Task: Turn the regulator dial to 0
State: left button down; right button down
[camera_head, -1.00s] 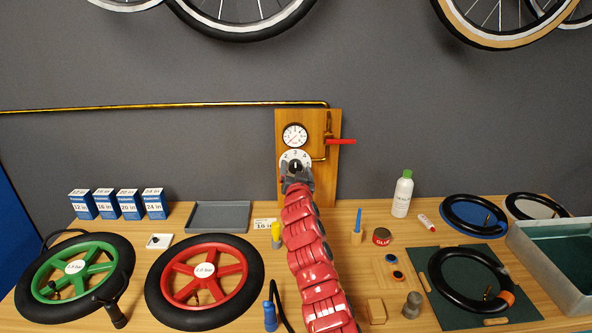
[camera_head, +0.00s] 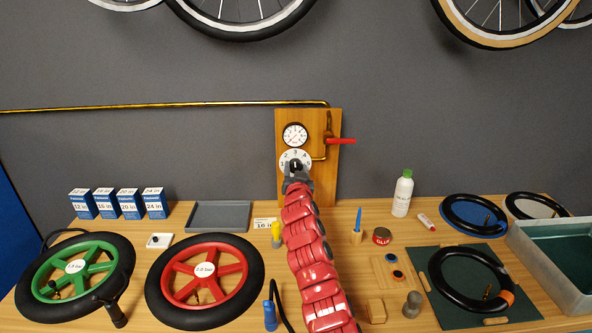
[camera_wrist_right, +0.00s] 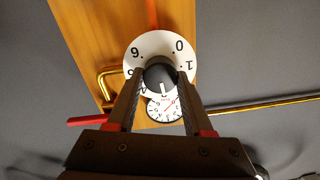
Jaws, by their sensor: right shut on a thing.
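The regulator dial is a white numbered disc (camera_head: 286,158) on a wooden board (camera_head: 283,190), below a round pressure gauge (camera_head: 294,135). The digits 2, 3 and 4 show along its top in the head view. In the right wrist view the disc (camera_wrist_right: 147,45) appears upside down, with 6, 0 and 1 readable. My right gripper (camera_head: 297,172) is shut on the dial's black knob (camera_wrist_right: 159,75), one finger on each side. A white mark on the knob points toward the gauge, roughly at 3. The fingers hide some digits. My left gripper is not in view.
A red-handled valve (camera_head: 341,141) and brass pipe sit beside and above the dial. The bench below holds a red wheel (camera_head: 238,262), a green wheel (camera_head: 108,262), a white bottle (camera_head: 402,195) and a grey tray (camera_head: 219,230).

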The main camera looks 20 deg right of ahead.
jog(key=n, duration=0.3)
jog(key=n+p, duration=0.1)
jog(key=n, duration=0.1)
jog(key=shift+r+n, duration=0.1)
jog(key=shift+n, duration=0.3)
jog(key=n+p, duration=0.1)
jog(key=n, duration=0.2)
jog(key=shift+a+n+p, duration=0.1)
jog(key=shift+n+p, duration=0.2)
jog(key=shift+p, duration=0.05)
jog(key=n+p, duration=0.1)
jog(key=n, duration=0.2)
jog(key=shift+a+n+p, duration=0.1)
jog(key=shift+n+p, duration=0.2)
jog(key=shift+p, duration=0.05)
jog(key=n+p, duration=0.2)
jog(key=n, duration=0.4)
jog(key=shift+p, duration=0.3)
jog(key=n+p, duration=0.1)
jog(key=n, duration=0.2)
jog(key=shift+f+h, duration=0.2)
jog(key=shift+h, duration=0.1)
jog(key=shift+f+n, duration=0.15)
jog(key=shift+n, duration=1.55)
